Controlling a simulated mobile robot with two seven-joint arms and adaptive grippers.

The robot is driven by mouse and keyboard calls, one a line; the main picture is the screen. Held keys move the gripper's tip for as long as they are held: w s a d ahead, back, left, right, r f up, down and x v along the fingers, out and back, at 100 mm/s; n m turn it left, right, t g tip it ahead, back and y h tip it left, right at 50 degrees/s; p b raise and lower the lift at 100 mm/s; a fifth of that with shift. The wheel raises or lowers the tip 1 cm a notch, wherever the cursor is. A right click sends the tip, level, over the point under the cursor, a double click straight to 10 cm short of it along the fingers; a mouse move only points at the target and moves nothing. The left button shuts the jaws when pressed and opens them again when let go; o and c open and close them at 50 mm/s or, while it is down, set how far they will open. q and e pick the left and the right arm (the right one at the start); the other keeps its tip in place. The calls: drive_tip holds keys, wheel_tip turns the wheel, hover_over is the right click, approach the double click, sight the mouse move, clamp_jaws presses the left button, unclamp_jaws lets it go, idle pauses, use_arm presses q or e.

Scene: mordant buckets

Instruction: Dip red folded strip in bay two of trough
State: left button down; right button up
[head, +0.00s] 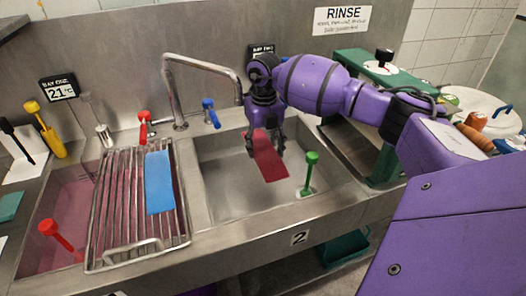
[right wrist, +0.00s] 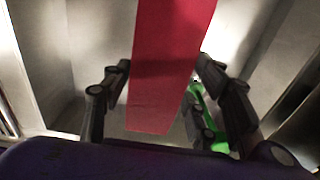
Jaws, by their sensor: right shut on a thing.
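The red folded strip (head: 269,158) hangs from my right gripper (head: 265,143) over the right basin, bay two (head: 225,195), marked with a 2 on its front. In the right wrist view the strip (right wrist: 165,70) runs down between the two fingers of the right gripper (right wrist: 165,100), which is shut on it. The strip's lower end appears over the grey inside of the basin; whether it touches any liquid cannot be told. My left gripper is not in view.
A green-handled plug (head: 311,165) stands at the basin's right side. A wire rack (head: 120,210) with a blue strip (head: 159,182) covers part of the pink left bay (head: 68,178), which holds a red-handled plug (head: 55,232). A tap (head: 172,95) rises behind.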

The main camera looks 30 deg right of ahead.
sight(263, 150)
idle(0.5)
